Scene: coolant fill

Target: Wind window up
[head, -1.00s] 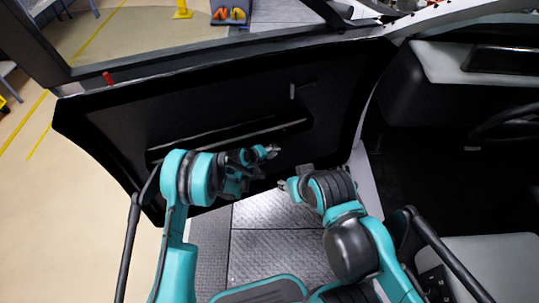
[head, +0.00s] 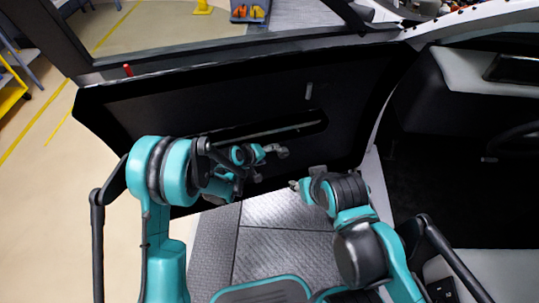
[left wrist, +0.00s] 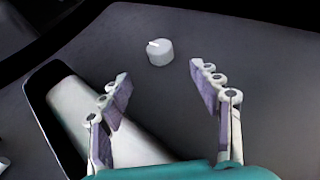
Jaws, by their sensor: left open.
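The dark door panel (head: 200,105) stands open ahead of me. A small grey winder handle (head: 309,90) sits on its upper right. In the left wrist view, a round grey knob with a pale mark (left wrist: 160,52) lies just beyond and between the fingertips, touching neither. My left gripper (head: 275,151) is in front of the door, below and left of the handle. In the left wrist view my left gripper (left wrist: 160,76) is open and empty. My right gripper (head: 300,185) is low on the right, apart from the door; its jaw opening is unclear. I cannot make out the window glass.
A long door pocket (head: 290,128) runs below the handle; it also shows in the left wrist view (left wrist: 85,105). A red lock pin (head: 128,70) stands on the door's top edge. The seat (head: 485,275) and steering wheel (head: 505,145) are at right.

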